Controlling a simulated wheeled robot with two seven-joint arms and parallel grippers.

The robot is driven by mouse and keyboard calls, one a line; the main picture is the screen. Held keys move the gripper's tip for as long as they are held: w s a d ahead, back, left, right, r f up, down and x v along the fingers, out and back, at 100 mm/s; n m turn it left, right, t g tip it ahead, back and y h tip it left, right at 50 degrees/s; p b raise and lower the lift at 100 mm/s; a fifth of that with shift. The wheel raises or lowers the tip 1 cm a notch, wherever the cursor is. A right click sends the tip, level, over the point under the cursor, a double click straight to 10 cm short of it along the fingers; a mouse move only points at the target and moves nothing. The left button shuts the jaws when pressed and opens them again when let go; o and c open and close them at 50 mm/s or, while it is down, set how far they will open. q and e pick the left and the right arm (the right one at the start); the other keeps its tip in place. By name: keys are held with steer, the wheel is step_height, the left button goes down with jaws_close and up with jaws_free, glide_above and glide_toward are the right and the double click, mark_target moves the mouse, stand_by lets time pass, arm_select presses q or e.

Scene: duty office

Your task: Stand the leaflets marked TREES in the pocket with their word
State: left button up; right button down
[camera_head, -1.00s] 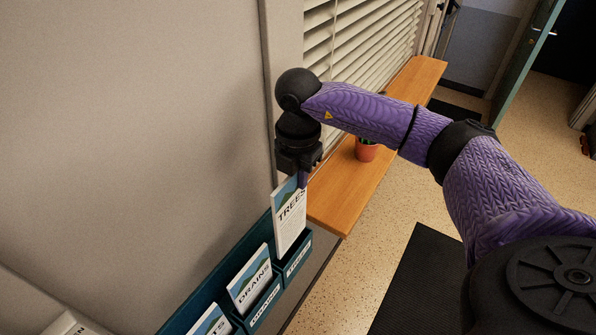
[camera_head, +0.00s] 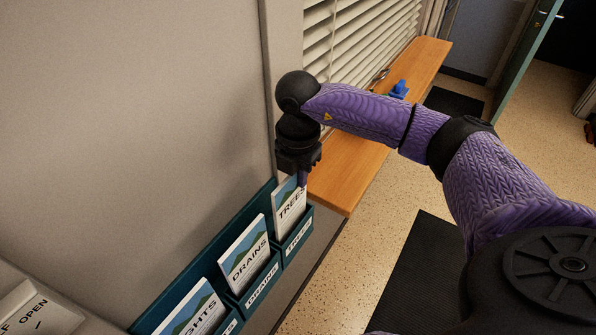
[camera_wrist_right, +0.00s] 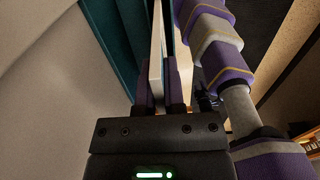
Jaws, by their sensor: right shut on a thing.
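The TREES leaflets (camera_head: 289,212) stand upright in the right-hand pocket (camera_head: 299,237) of the teal wall rack, whose front label appears to read TREES. Their lower part is hidden behind the pocket front. My right gripper (camera_head: 302,179) is shut on their top edge from above. In the right wrist view the pale leaflet edge (camera_wrist_right: 156,60) runs between the fingers (camera_wrist_right: 160,85), with the teal rack (camera_wrist_right: 112,30) beside it. My left gripper is not in view.
DRAINS leaflets (camera_head: 244,256) stand in the neighbouring pocket, and another leaflet stack ending in GHTS (camera_head: 197,312) is further left. A wooden sill (camera_head: 347,182) runs under the blinds, right of the rack.

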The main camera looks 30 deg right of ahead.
steer(key=c, duration=0.6)
jaws_free()
steer(key=shift+c, duration=0.2)
